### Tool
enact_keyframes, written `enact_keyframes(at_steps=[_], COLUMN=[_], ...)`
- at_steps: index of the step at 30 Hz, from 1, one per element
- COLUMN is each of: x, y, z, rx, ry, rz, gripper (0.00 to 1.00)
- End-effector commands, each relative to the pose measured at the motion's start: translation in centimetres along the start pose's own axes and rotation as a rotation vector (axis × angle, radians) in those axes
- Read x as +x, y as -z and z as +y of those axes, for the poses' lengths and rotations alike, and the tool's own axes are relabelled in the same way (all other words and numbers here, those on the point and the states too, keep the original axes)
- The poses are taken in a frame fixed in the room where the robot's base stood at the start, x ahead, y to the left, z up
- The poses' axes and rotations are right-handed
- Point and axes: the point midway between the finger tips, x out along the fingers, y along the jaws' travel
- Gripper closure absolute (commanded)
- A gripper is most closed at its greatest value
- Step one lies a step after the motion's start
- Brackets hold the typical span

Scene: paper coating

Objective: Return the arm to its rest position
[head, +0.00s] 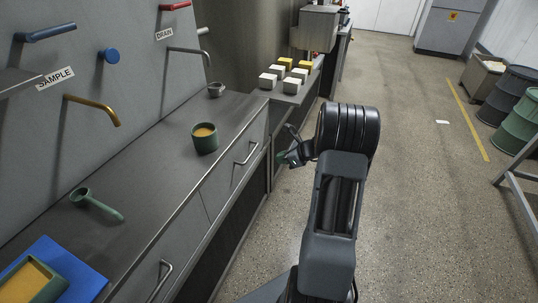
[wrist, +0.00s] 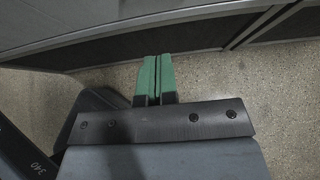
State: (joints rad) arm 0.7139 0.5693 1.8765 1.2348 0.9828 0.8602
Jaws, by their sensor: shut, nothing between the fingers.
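My arm stands folded in the middle of the head view, in front of the counter's edge.
The grey counter (head: 150,150) at left holds a green ladle (head: 95,203), a green pot (head: 205,138), a small grey cup (head: 216,89) and a tray (head: 35,283) on a blue mat. White and yellow blocks stand farther back. Drums (head: 503,95) stand at right.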

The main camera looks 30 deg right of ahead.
Motion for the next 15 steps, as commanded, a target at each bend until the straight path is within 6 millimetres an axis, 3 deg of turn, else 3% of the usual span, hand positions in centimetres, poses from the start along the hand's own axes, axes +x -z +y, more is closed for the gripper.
enact_keyframes(at_steps=[7,11,15], x=[-0.7,-0.6,-0.9], y=[0.0,0.4,3.2], z=[0.1,0.3,3.9], rx=[-0.010,-0.112,-0.364], ry=[-0.002,-0.015,-0.148], rz=[0.001,0.021,0.133], gripper=[1.00,1.00,1.00])
